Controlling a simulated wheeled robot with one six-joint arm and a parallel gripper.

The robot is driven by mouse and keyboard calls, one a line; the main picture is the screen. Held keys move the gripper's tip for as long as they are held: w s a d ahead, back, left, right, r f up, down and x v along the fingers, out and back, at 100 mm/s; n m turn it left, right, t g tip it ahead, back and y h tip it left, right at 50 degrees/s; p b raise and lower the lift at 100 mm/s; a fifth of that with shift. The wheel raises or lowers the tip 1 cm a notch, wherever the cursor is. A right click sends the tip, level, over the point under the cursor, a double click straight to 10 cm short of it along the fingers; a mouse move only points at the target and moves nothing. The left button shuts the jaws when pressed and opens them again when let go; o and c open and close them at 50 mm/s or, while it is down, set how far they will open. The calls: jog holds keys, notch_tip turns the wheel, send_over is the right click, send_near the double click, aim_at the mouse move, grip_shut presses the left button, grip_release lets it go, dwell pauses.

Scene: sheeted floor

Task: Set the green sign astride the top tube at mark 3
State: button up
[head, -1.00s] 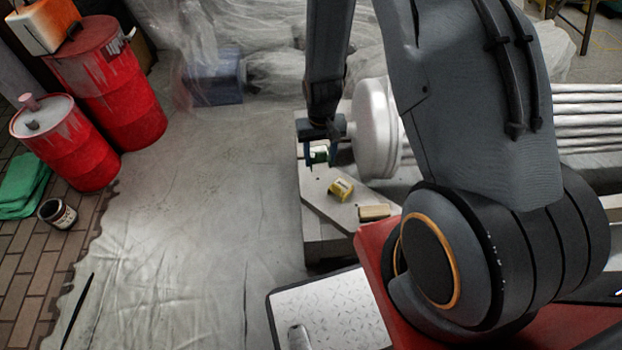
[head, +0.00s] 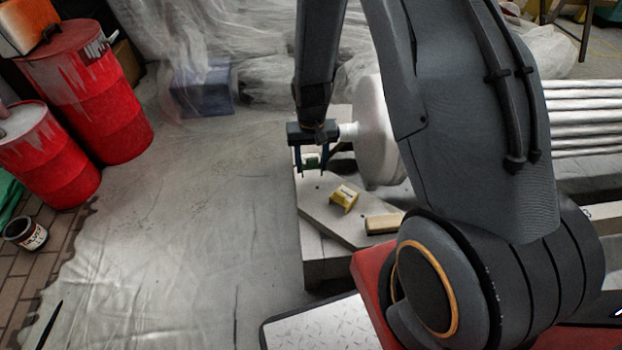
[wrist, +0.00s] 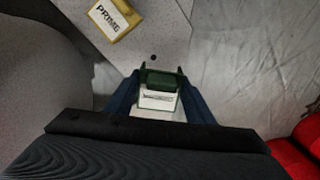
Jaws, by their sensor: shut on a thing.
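The green sign (wrist: 161,80) is between the blue fingers of my gripper (wrist: 160,100) in the wrist view. Its green top edge and a white face with small, unreadable print show there. In the head view the green sign (head: 311,160) is a small patch between the fingers of my gripper (head: 311,168), which points down over the left end of the grey platform. My gripper is shut on the sign. The top tube (head: 582,85) shows at the right, part of a stack of pale tubes. Mark 3 cannot be made out, and my arm hides much of the stack.
A large white round flange (head: 374,135) stands close right of my gripper. Red drums (head: 90,95) stand far left; sheeted floor between is clear.

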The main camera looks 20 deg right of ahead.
aim_at(311, 184)
jog(key=shift+f+b, duration=0.6)
jog(key=shift+f, duration=2.3)
jog(key=o, duration=1.1)
jog(key=shift+f, duration=0.1)
jog(key=shift+o, duration=0.2)
